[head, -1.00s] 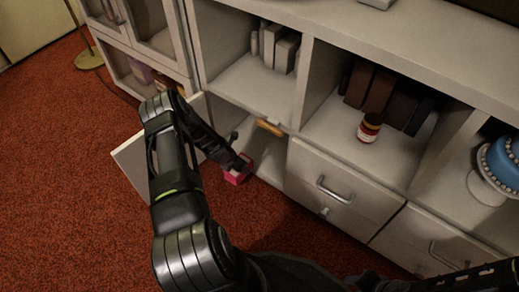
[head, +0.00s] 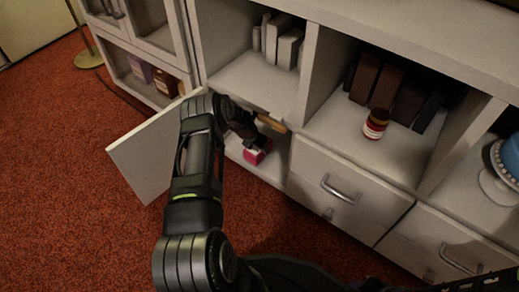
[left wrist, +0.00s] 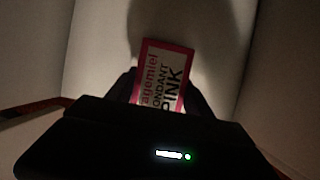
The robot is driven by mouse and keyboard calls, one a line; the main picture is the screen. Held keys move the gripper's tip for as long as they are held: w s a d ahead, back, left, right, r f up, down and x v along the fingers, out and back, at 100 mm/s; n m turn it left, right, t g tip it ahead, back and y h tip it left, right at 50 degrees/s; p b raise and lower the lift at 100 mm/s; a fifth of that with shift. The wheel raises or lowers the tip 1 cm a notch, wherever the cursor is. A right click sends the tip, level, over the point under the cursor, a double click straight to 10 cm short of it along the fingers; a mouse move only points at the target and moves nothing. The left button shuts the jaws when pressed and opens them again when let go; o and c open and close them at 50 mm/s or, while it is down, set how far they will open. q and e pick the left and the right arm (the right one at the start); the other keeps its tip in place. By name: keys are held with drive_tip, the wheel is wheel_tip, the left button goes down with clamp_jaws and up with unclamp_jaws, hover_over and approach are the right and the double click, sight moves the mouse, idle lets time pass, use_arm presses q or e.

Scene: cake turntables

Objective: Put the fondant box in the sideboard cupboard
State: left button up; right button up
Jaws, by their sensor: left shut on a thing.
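The pink fondant box (head: 256,152) is inside the open lower left cupboard of the sideboard, low near the cupboard floor (head: 262,170). My left gripper (head: 250,142) reaches into the cupboard and is shut on the box. In the left wrist view the fondant box (left wrist: 163,77) shows its white label with "PINK", held between the dark fingers (left wrist: 160,92). The cupboard door (head: 145,152) stands open to the left of my arm. I cannot tell whether the box touches the cupboard floor. My right gripper is not in view.
A wooden item (head: 272,124) sits at the cupboard's top edge, close to my left gripper. Drawers (head: 345,190) lie to the right. Red carpet (head: 80,205) is clear at left.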

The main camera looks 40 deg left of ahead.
use_arm(q)
drive_tip(key=shift+b+x, duration=0.35)
drive_tip(key=shift+x, duration=0.45)
drive_tip(key=shift+f, duration=0.15)
drive_tip(key=o, duration=1.7)
drive_tip(key=shift+c, duration=0.2)
drive_tip(key=shift+r, duration=0.4)
drive_tip(key=p+v, duration=0.4)
drive_tip(key=v, duration=0.2)
drive_tip(key=shift+s+r, duration=0.1)
drive_tip(key=shift+s, duration=0.05)
drive_tip(key=shift+s+r, duration=0.2)
drive_tip(key=shift+r, duration=0.15)
